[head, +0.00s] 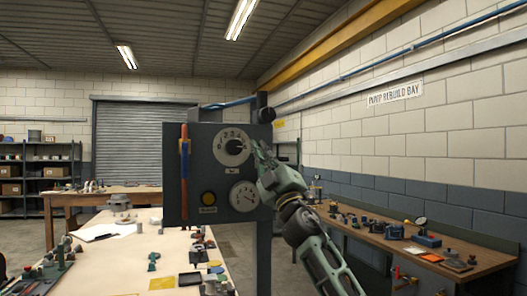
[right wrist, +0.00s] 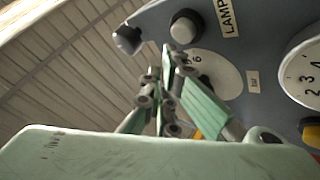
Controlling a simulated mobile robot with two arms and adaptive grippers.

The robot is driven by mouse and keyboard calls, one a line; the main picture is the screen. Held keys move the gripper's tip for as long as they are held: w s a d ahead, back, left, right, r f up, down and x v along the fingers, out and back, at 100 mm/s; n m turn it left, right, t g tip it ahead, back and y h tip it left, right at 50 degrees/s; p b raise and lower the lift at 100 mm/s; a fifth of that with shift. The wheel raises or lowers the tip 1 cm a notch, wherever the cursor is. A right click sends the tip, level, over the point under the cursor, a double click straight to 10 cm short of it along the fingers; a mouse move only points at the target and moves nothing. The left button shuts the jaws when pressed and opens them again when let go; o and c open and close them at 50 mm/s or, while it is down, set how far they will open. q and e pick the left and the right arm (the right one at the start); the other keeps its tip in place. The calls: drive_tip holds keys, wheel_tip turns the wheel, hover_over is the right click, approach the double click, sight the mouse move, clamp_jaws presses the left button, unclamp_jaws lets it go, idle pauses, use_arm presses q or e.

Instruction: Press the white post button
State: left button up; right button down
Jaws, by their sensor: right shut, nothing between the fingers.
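A white round button (right wrist: 184,27) with a dark collar stands out from the grey panel in the right wrist view, near a LAMP label. I cannot make it out in the head view, where my right arm covers the panel's right edge. My right gripper (head: 258,150) is at the right edge of the dark control panel (head: 190,150). In the right wrist view its fingers (right wrist: 168,55) are shut with nothing between them. Their tips appear just below the white button; I cannot tell whether they touch it. My left gripper is not in view.
A dark round knob (right wrist: 126,40) is beside the white button. Cluttered benches stand left and right (head: 455,250).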

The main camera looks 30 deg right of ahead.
drive_tip(key=shift+s+a+p, duration=0.2)
drive_tip(key=shift+s+p, duration=0.15)
drive_tip(key=shift+s, duration=0.6)
drive_tip(key=shift+s+a+p, duration=0.2)
drive_tip(key=shift+s+p, duration=0.2)
drive_tip(key=shift+s, duration=0.5)
drive_tip(key=shift+s+a+p, duration=0.2)
drive_tip(key=shift+s+p, duration=0.15)
drive_tip(key=shift+s, duration=0.6)
